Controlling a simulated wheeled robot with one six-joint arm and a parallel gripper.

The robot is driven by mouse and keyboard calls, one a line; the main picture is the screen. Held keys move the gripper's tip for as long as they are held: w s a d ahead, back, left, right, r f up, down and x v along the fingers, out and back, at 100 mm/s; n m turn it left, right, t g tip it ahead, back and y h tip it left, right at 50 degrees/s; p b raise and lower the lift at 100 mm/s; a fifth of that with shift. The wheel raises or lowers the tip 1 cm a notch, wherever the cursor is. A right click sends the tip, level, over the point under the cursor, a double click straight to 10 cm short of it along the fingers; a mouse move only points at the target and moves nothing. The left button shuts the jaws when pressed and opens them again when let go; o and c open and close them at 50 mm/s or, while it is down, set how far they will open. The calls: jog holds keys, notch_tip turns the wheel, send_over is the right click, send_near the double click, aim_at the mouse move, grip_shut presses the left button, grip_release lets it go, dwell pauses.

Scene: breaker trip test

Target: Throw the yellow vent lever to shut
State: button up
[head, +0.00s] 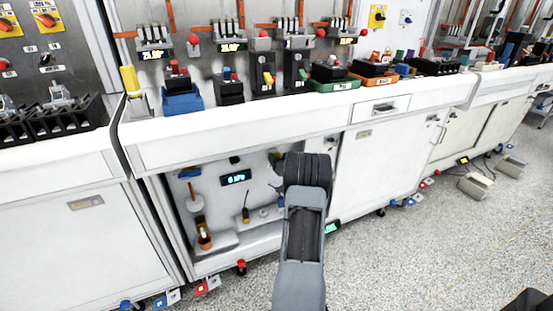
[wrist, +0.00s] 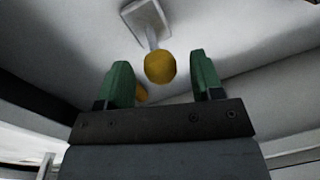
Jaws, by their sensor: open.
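In the wrist view, a round yellow knob (wrist: 160,67) sits on a short pale stem from a square white base plate (wrist: 148,20). My gripper (wrist: 163,80) is open, with its two green fingers apart on either side of the knob's lower part. I see gaps on both sides, and no clear contact.
The bay has a small lit display (head: 236,178) on its back wall and an orange-based bottle (head: 204,238) at the left. The white counter edge (head: 230,135) overhangs the bay. A second yellow-orange piece (wrist: 142,93) shows beside the left finger.

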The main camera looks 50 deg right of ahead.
jog(key=shift+x, duration=1.05)
jog(key=c, duration=0.9)
jog(key=shift+f+b, duration=0.1)
jog(key=shift+b, duration=0.25)
